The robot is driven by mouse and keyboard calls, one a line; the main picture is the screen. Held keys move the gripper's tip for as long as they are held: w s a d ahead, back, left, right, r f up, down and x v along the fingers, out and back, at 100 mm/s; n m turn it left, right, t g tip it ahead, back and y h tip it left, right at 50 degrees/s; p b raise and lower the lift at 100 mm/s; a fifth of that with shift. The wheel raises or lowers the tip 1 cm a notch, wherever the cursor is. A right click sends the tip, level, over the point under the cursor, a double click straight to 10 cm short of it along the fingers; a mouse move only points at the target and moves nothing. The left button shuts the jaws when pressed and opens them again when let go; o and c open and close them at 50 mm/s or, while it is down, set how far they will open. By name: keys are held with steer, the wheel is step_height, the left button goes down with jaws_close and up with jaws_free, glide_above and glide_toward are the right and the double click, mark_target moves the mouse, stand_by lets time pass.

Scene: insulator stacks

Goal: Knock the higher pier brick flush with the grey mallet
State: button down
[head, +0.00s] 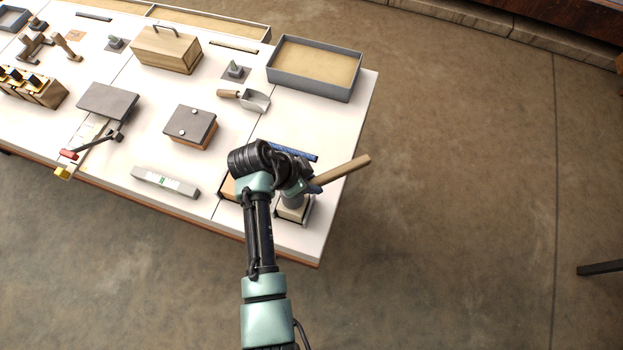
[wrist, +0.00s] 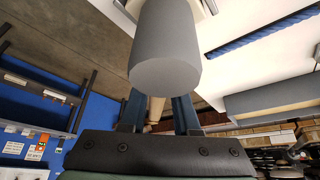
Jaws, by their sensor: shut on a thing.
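My gripper (head: 311,187) is shut on the wooden handle (head: 345,171) of the grey mallet at the table's near right corner. The mallet's grey cylindrical head (head: 292,200) is over a pale pier block (head: 291,214); I cannot tell whether they touch. In the wrist view the mallet head (wrist: 165,55) fills the upper middle, with the handle (wrist: 155,108) between my fingers (wrist: 158,112). A pale block edge (wrist: 205,6) shows behind the head. Another tan block (head: 228,187) is mostly hidden by my arm in the head view. Which pier brick is higher cannot be seen.
A blue bar (head: 295,152) lies just beyond my gripper. Open floor lies right of the table.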

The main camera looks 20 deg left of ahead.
steer(key=shift+s+f+b, duration=0.15)
steer(key=shift+f+b, duration=0.65)
steer(key=shift+f, duration=0.4)
stand_by(1.6)
steer(key=shift+r, duration=0.1)
steer(key=r+p, duration=0.5)
steer(key=shift+w+r, duration=0.2)
steer(key=shift+r, duration=0.1)
steer(key=shift+r+p, duration=0.7)
steer(key=shift+r, duration=0.05)
steer(key=shift+r, duration=0.1)
step_height(320, 180, up, 8)
steer(key=p, duration=0.7)
stand_by(0.5)
